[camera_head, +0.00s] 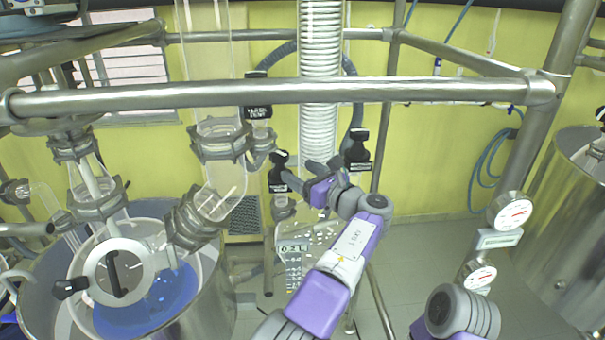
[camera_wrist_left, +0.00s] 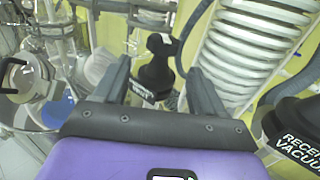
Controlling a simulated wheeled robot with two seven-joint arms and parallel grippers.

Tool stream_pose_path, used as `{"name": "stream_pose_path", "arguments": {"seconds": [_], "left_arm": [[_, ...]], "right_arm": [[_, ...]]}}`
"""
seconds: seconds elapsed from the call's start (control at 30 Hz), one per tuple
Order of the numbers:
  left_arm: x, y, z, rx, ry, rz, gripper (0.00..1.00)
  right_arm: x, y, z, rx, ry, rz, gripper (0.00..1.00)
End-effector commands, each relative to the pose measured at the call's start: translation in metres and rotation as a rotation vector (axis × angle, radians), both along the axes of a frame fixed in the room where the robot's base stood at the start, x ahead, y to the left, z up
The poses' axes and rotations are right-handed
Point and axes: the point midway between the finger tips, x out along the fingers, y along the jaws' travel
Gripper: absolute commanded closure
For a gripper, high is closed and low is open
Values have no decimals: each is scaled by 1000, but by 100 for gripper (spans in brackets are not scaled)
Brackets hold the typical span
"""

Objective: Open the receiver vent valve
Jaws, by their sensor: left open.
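The receiver vent valve's black handle (camera_wrist_left: 155,68) shows in the left wrist view, with a white label at its base that is partly readable. In the head view I take it to be the black handle (camera_head: 278,172) just left of my left gripper (camera_head: 300,174). In the left wrist view my left gripper (camera_wrist_left: 159,72) is open, and the handle appears between its two fingers, beyond or level with their tips. I cannot tell whether either finger touches it. The valve body under the handle is partly hidden. My right gripper is not in view.
A receiver vacuum handle (camera_wrist_left: 295,135) stands close on the right; it also shows in the head view (camera_head: 357,150). A steel rail (camera_head: 270,93) crosses above the arm. Another labelled black handle (camera_head: 257,96) and glassware (camera_head: 215,145) are left.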

Motion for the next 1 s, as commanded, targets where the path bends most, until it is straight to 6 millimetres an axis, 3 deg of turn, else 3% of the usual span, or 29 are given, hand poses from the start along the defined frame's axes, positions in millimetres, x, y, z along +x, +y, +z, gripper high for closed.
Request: {"name": "stream_pose_path", "arguments": {"seconds": [0.6, 1.0], "left_arm": [[-54, -46, 1, 1, -1, -2, 30], [-61, -50, 0, 0, 0, 0, 30]], "right_arm": [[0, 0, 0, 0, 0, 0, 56], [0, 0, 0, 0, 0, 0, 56]]}}
